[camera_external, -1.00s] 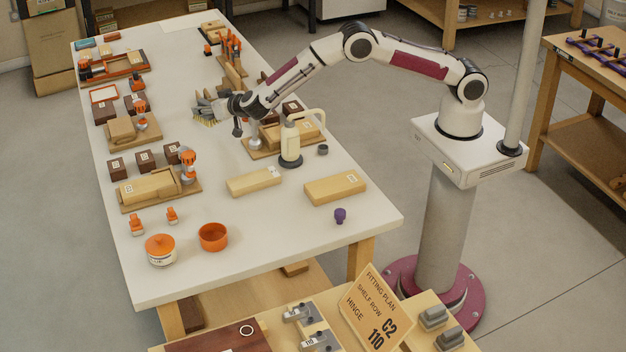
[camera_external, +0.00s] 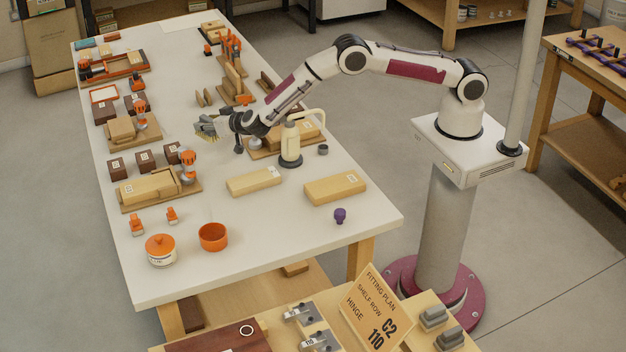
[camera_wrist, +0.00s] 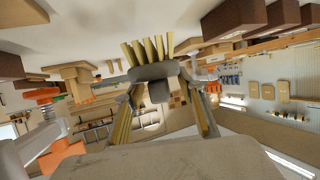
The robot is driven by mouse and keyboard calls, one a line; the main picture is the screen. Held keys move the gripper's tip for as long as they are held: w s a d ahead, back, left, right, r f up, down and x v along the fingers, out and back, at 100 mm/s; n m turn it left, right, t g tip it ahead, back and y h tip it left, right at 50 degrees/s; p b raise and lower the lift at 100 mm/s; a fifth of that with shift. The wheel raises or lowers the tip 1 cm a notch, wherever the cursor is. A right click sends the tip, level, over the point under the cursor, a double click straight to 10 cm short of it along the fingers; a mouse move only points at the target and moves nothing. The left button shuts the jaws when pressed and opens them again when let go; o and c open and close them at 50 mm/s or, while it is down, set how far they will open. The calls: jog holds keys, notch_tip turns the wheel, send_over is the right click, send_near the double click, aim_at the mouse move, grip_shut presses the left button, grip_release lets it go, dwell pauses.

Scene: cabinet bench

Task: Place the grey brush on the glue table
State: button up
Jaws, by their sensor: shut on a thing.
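My gripper (camera_external: 224,122) is shut on the grey brush (camera_external: 206,131), over the middle of the long white-topped table (camera_external: 225,285). The brush sticks out to the left of the gripper and looks held above the tabletop; the exact gap cannot be told. In the wrist view the brush's grey body (camera_wrist: 153,72) sits between the two fingertips (camera_wrist: 158,90), with its pale yellow bristles pointing up in the picture. No label shows which table is the glue table. A cream bottle (camera_external: 290,144) with a curved spout stands on the white table, right of the gripper.
Wooden blocks (camera_external: 335,189), orange clamps (camera_external: 188,163) and dark blocks (camera_external: 117,168) stand around. An orange bowl (camera_external: 213,237) and a lidded jar (camera_external: 160,250) are near the front. Tabletop between the left blocks and the gripper is clear. A side bench (camera_external: 585,75) stands at right.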

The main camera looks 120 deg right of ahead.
jog(key=shift+f, duration=0.15)
jog(key=shift+f, duration=1.8)
jog(key=shift+f, duration=0.1)
jog(key=o, duration=1.2)
jog(key=shift+s+a+r, duration=0.1)
jog(key=shift+a+r, duration=0.15)
jog(key=shift+v, duration=5.75)
jog(key=shift+f, duration=0.1)
